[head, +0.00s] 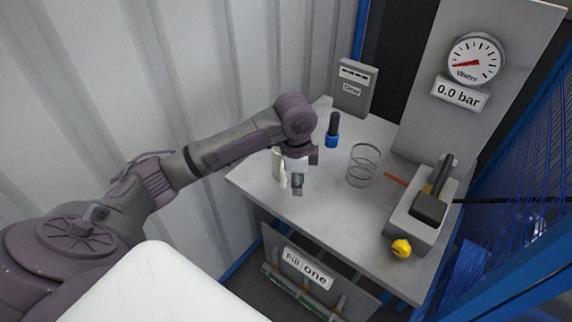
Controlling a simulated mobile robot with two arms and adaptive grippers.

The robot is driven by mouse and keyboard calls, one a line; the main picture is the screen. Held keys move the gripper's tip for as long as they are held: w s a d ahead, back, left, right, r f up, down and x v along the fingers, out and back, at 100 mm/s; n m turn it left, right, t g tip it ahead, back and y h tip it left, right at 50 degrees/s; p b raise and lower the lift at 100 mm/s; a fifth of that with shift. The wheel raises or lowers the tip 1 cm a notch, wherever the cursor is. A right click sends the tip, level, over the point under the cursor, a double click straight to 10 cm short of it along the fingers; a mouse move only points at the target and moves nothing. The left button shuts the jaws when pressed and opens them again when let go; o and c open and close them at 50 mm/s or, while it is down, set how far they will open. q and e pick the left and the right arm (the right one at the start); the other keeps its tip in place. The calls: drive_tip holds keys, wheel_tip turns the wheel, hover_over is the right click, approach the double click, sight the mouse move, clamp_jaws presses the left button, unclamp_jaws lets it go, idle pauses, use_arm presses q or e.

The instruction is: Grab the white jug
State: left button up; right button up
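A white jug (276,163) stands near the left edge of the grey tabletop. It is partly hidden behind my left gripper. My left gripper (297,190) points down just right of the jug and in front of it, over the table. Its fingers are small and dark here, and I cannot tell whether they are open or shut, or whether they touch the jug. My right gripper is not in view.
A gauge (474,61) is on the panel behind. The front middle is clear. A corrugated wall (200,70) is left.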

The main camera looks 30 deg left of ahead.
sight(282, 172)
use_arm(q)
drive_tip(key=w+a+r, duration=0.2)
drive_tip(key=a+r, duration=0.5)
drive_tip(key=shift+g, duration=0.3)
wheel_tip(282, 172, down, 7)
drive_tip(key=shift+w+d+f+p, duration=0.15)
drive_tip(key=shift+f+p, duration=0.05)
drive_tip(key=shift+p, duration=0.15)
drive_tip(key=shift+f, duration=0.55)
drive_tip(key=f, duration=0.2)
drive_tip(key=f+p, duration=0.1)
drive_tip(key=f, duration=0.1)
drive_tip(key=shift+w+d+f, duration=0.1)
drive_tip(key=shift+w+f, duration=0.1)
drive_tip(key=shift+f, duration=0.05)
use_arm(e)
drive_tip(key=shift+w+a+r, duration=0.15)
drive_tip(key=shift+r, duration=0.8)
use_arm(q)
drive_tip(key=c, duration=0.5)
clamp_jaws()
